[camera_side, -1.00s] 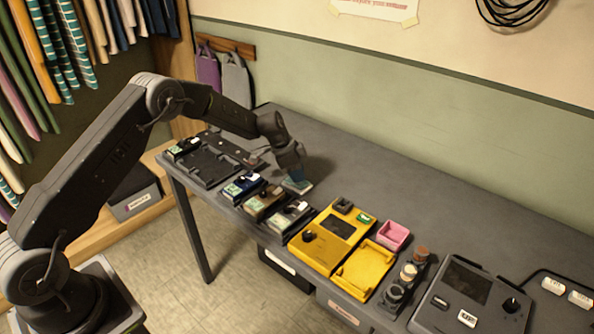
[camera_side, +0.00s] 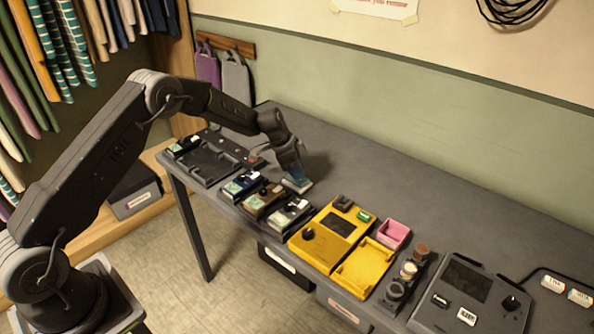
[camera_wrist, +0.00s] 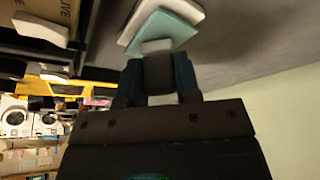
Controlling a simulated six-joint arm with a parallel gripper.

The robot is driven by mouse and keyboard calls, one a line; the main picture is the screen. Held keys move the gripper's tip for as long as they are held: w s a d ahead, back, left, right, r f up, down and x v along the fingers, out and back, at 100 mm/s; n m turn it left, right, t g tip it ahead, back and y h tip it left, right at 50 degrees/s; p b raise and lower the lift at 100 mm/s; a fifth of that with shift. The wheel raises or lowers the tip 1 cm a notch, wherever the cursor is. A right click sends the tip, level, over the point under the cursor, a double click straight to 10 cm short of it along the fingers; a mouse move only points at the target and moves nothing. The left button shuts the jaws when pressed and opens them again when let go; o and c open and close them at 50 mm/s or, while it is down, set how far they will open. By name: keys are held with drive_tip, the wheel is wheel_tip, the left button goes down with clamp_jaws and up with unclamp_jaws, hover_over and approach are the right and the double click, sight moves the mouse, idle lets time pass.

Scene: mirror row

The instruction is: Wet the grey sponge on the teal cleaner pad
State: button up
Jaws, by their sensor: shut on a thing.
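The teal cleaner pad (camera_wrist: 163,30) is a flat teal square on a white base (camera_wrist: 190,10) at the top of the wrist view. In the side view the pad (camera_side: 299,187) lies on the table directly under my gripper, partly hidden by it. My gripper (camera_side: 297,174) points down at the pad. In the wrist view my gripper (camera_wrist: 158,78) is shut on the grey sponge (camera_wrist: 157,46), a small block whose light end overlaps the pad's near edge. I cannot tell whether the sponge touches the pad.
A dark tray (camera_side: 205,165) lies left of my gripper. Several small boxed devices stand in front of it. A yellow console (camera_side: 325,238), a pink tray (camera_side: 394,234) and a dark console (camera_side: 465,290) stand to the right. The table's back (camera_side: 400,175) is clear.

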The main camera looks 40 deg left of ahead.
drive_tip(key=shift+r, duration=3.15)
